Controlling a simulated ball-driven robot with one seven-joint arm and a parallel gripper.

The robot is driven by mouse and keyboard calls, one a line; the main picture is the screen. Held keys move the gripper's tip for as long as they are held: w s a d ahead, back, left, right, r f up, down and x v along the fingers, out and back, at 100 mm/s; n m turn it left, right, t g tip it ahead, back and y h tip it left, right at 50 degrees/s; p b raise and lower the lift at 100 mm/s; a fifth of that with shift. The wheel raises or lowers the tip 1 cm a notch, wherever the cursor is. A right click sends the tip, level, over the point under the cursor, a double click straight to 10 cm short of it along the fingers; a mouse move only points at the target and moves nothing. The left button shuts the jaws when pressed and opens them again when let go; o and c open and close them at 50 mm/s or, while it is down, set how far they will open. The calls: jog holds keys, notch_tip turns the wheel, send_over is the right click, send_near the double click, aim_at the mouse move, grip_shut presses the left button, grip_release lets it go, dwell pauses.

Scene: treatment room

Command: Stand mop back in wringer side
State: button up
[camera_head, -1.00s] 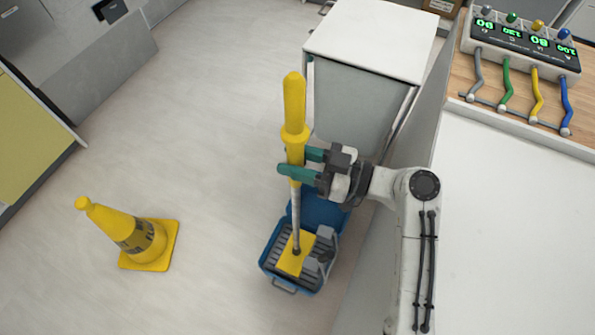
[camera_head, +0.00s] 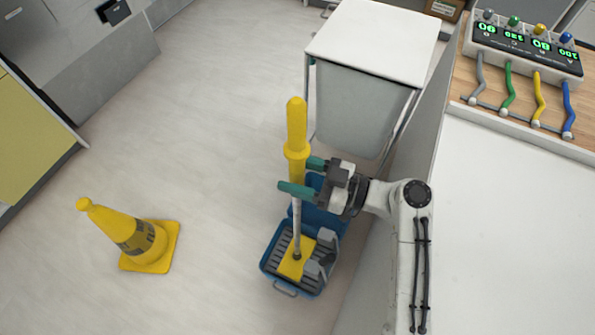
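The mop, with its yellow handle grip (camera_head: 297,130) and thin grey shaft, stands roughly upright. Its yellow head (camera_head: 291,266) rests on the dark ribbed wringer side (camera_head: 279,262) of the blue bucket (camera_head: 268,264). The exact contact under the head is hidden. My gripper (camera_head: 304,178) has green fingers and reaches in from the right, around the handle's lower part. One finger passes in front of the handle and one lies behind it. The fingers are spread, with a visible gap, so the gripper looks open around the mop.
A yellow wet-floor cone (camera_head: 141,240) stands on the floor at left. A white-topped cart (camera_head: 372,40) is just behind the mop. A white counter (camera_head: 505,210) with a device (camera_head: 522,48) and coloured cables lies at right. The floor between cone and bucket is clear.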

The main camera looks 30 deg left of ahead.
jog(key=shift+o, duration=0.3)
jog(key=shift+r, duration=0.15)
jog(key=w+d+b, duration=0.2)
jog(key=d, duration=1)
jog(key=shift+a, duration=0.1)
